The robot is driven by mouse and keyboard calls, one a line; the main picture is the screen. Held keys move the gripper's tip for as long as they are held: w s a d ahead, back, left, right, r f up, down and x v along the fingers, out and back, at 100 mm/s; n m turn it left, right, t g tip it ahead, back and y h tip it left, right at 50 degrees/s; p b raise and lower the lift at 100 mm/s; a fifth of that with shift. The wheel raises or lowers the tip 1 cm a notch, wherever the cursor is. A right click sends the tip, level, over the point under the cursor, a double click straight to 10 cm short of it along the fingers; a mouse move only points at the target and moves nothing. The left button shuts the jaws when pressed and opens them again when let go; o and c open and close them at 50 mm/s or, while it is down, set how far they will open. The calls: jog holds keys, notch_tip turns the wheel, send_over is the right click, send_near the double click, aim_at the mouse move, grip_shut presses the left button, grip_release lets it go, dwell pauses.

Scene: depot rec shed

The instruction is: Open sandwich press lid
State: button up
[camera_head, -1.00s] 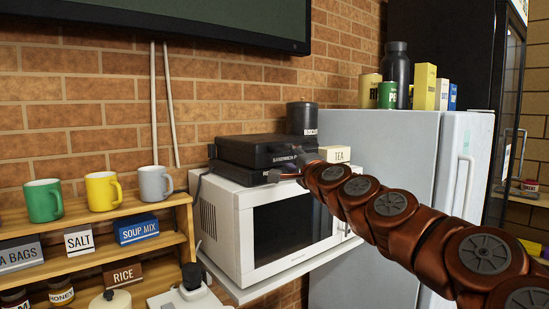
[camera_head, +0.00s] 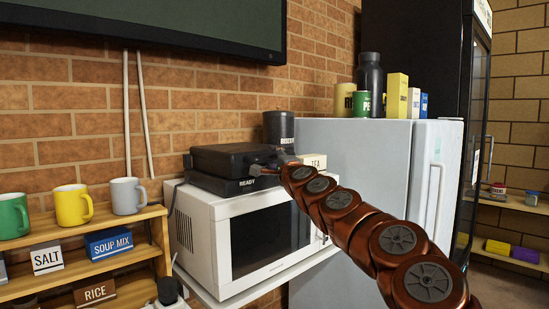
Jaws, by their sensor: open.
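The black sandwich press (camera_head: 212,172) sits on top of the white microwave (camera_head: 222,241). Its lid (camera_head: 225,154) looks down, close over the base that carries the word READY. My gripper (camera_head: 262,165) is at the press's front right edge, at about lid height. It is open, small in view and partly merged with the dark press, so I cannot tell whether it touches the lid. My copper-coloured arm reaches in from the lower right and hides part of the microwave's front right.
A black canister (camera_head: 279,127) and a TEA box (camera_head: 314,161) stand behind the press. The fridge (camera_head: 375,165) is to the right, with a bottle, cans and boxes on top. A wooden shelf (camera_head: 85,232) with mugs stands left. A screen (camera_head: 190,22) hangs above.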

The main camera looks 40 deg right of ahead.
jog(key=shift+w+d+r, duration=0.1)
jog(key=shift+w+d, duration=0.1)
jog(key=shift+w, duration=0.15)
grip_shut()
dwell(0.3)
dwell(0.4)
